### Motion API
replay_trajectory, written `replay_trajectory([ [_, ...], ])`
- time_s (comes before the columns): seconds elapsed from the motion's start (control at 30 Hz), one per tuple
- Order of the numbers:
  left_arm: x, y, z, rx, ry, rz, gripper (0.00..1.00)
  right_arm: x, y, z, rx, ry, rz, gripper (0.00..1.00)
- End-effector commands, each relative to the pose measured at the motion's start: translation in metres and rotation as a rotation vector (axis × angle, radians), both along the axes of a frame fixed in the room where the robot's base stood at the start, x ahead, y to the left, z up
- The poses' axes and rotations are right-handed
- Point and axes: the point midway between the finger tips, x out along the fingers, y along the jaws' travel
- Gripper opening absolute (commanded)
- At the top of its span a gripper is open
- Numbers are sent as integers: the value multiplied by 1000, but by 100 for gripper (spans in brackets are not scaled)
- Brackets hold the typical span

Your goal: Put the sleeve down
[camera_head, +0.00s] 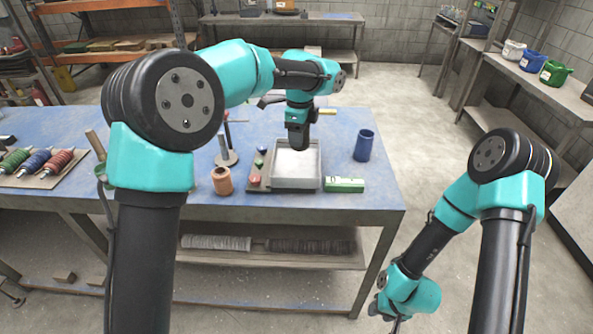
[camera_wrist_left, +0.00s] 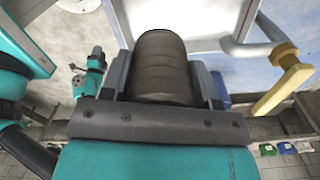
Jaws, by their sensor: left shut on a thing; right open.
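My left gripper (camera_head: 298,143) points down above the grey tray (camera_head: 295,184) near the table's front edge. In the left wrist view the left gripper (camera_wrist_left: 165,75) is shut on a dark brown ribbed cylinder, which looks like the sleeve (camera_wrist_left: 162,65). The sleeve lies between the two fingers, with a pale tray surface beyond it. In the head view I cannot make out the sleeve apart from the dark gripper. My right gripper (camera_head: 388,312) hangs low, to the right of the table, open and away from the tray.
Around the tray stand a blue cup (camera_head: 364,145), a green box (camera_head: 344,185), a copper-coloured cup (camera_head: 222,180) and a metal post (camera_head: 225,152). Colored spools (camera_head: 38,163) lie on a board at the left. A grey bent rod with a yellow end (camera_wrist_left: 283,82) is close beside the left gripper.

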Motion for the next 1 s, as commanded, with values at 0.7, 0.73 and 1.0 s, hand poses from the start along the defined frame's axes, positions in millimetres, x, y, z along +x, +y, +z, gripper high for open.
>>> replay_trajectory([
  [0.7,3,21,-16,4,3,-96,29,0,0,0,0,0,0,43],
  [0.73,3,21,-21,4,3,-96,29,0,0,0,0,0,0,43],
  [1.0,3,20,-61,3,2,-96,29,0,0,0,0,0,0,43],
])
